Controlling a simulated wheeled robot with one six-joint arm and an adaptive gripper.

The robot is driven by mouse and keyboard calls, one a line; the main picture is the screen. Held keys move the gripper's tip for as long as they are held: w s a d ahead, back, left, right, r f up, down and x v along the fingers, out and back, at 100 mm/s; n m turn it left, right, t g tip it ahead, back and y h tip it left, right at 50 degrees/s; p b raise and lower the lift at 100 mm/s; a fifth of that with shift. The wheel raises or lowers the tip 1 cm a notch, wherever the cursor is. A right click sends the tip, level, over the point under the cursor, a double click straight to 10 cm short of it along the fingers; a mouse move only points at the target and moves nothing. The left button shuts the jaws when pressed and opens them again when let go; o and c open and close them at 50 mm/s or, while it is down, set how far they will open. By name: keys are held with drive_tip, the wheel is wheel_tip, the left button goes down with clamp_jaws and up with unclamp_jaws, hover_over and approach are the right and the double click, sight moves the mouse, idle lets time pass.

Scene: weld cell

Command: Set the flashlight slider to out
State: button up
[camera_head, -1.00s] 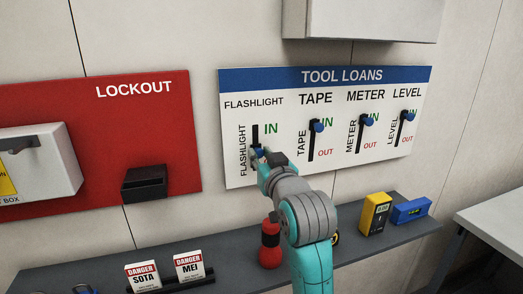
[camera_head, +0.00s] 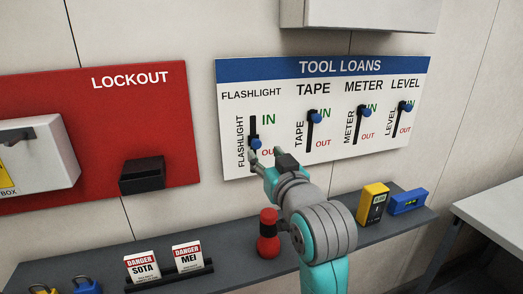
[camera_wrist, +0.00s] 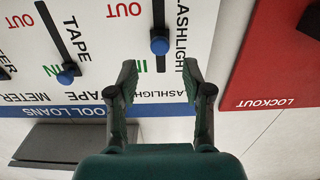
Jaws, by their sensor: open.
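The flashlight slider's blue knob (camera_head: 255,143) sits in the lower part of its black vertical slot on the tool loans board (camera_head: 350,72), close to the red OUT label, which is partly hidden by my gripper. My gripper (camera_head: 265,158) is open and empty, just below and in front of the knob. In the upside-down wrist view, the flashlight knob (camera_wrist: 160,45) stands ahead of the gap between my two fingertips (camera_wrist: 160,70). Neither finger appears to touch it.
The tape (camera_head: 315,115), meter (camera_head: 366,113) and level (camera_head: 404,106) knobs are at their slots' upper ends, by IN. Below is a grey shelf (camera_head: 235,262) with a red flashlight (camera_head: 268,233), yellow meter (camera_head: 372,204) and blue level (camera_head: 408,201). A red lockout board is at left.

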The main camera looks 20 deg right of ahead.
drive_tip(key=shift+s, duration=1.05)
drive_tip(key=shift+c, duration=0.2)
drive_tip(key=shift+r, duration=0.15)
drive_tip(key=c, duration=0.4)
drive_tip(key=shift+n+g+h, duration=0.3)
drive_tip(key=shift+n, duration=0.3)
drive_tip(key=s+r, duration=0.1)
drive_tip(key=r, duration=0.1)
drive_tip(key=s+a+r, duration=0.1)
drive_tip(key=r, duration=0.1)
drive_tip(key=s+r, duration=0.1)
drive_tip(key=r, duration=0.1)
drive_tip(key=shift+s+a+r, duration=0.2)
drive_tip(key=shift+s+r, duration=0.1)
drive_tip(key=shift+s, duration=0.05)
clamp_jaws()
hover_over(255, 143)
drive_tip(key=s, duration=0.3)
drive_tip(key=shift+w+a+f, duration=0.25)
drive_tip(key=shift+f, duration=0.2)
drive_tip(key=shift+w+d+f, duration=0.1)
drive_tip(key=shift+d+f, duration=0.05)
drive_tip(key=shift+f, duration=0.75)
drive_tip(key=shift+w+d+f, duration=0.1)
drive_tip(key=shift+d+f, duration=0.05)
drive_tip(key=shift+f, duration=0.75)
